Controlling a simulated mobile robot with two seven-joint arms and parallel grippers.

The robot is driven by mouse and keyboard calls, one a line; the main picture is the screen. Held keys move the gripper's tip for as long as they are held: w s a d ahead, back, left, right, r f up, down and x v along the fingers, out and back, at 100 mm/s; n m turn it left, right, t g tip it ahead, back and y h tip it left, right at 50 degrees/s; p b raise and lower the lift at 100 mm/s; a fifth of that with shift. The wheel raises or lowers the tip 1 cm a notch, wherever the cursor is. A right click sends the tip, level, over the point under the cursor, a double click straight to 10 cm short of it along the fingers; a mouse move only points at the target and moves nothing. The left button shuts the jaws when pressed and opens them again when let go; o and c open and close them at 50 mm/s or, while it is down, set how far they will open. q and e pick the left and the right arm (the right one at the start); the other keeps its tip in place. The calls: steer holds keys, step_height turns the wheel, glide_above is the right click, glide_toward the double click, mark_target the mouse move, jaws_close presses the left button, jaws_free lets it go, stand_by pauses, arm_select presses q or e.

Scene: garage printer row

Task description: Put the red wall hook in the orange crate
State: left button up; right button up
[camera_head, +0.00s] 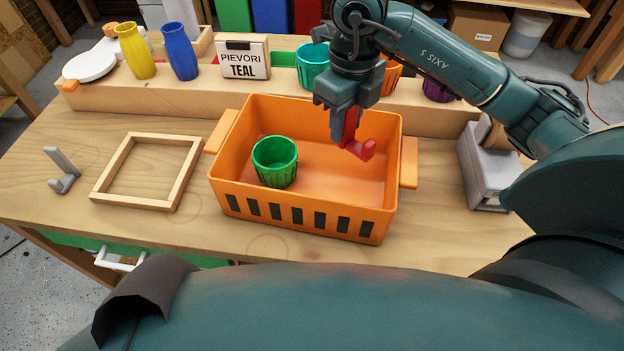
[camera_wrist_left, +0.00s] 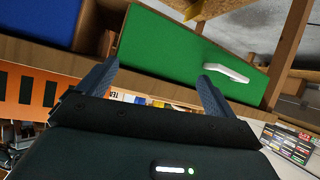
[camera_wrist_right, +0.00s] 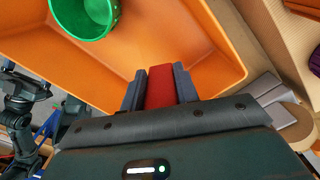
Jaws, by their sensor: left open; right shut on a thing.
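The red wall hook (camera_head: 359,148) hangs from my right gripper (camera_head: 345,118), which is shut on it. In the head view the hook shows over the right part of the orange crate (camera_head: 300,224). In the right wrist view the hook (camera_wrist_right: 161,88) sits between the two fingers of my right gripper (camera_wrist_right: 160,90), with the crate floor behind it. Whether the hook touches the crate cannot be told. A green ribbed pot (camera_head: 275,163) stands inside the crate on the left. My left gripper (camera_wrist_left: 158,85) is open and empty, facing a green drawer front (camera_wrist_left: 190,50).
A wooden frame (camera_head: 148,171) and a grey hook (camera_head: 64,172) lie left of the crate. A grey device (camera_head: 486,168) stands to its right. Behind is a wooden ledge (camera_head: 200,98) with vases, pots and a label sign (camera_head: 245,58). The table front is clear.

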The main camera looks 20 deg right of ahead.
steer(key=m, duration=0.4)
steer(key=d+m, duration=0.1)
steer(key=m, duration=0.2)
steer(key=shift+s+r, duration=0.1)
steer(key=shift+s, duration=0.2)
steer(key=m, duration=0.4)
glide_above(349, 177)
steer(key=shift+m, duration=0.3)
step_height(349, 177, down, 10)
steer(key=shift+r, duration=0.1)
steer(key=shift+f+b, duration=0.25)
steer(key=shift+b, duration=0.05)
steer(key=o, duration=0.9)
steer(key=shift+o, duration=0.2)
